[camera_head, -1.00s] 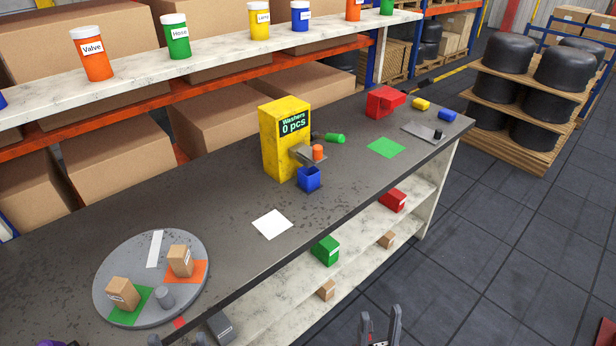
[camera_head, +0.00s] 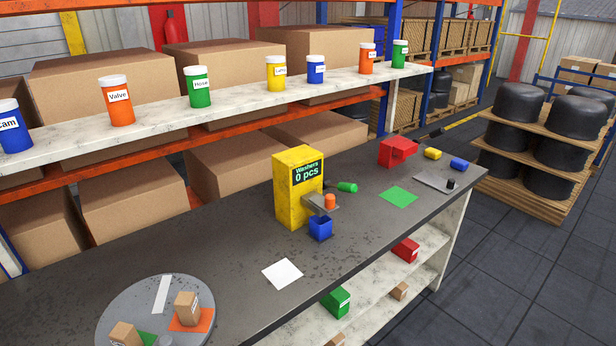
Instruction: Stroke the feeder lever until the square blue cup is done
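The yellow feeder (camera_head: 293,190) stands on the dark bench, and its display reads "Washers 0 pcs". A lever with a green grip (camera_head: 347,187) sticks out from its right side. Neither of my grippers is in view.
A white square (camera_head: 282,274) lies in front of the feeder, and a green square (camera_head: 398,196) lies to its right. A red bin (camera_head: 398,152) stands at the far right. A grey turntable (camera_head: 205,308) with small boxes is at the near left. Labelled jars line the shelf (camera_head: 60,151) behind.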

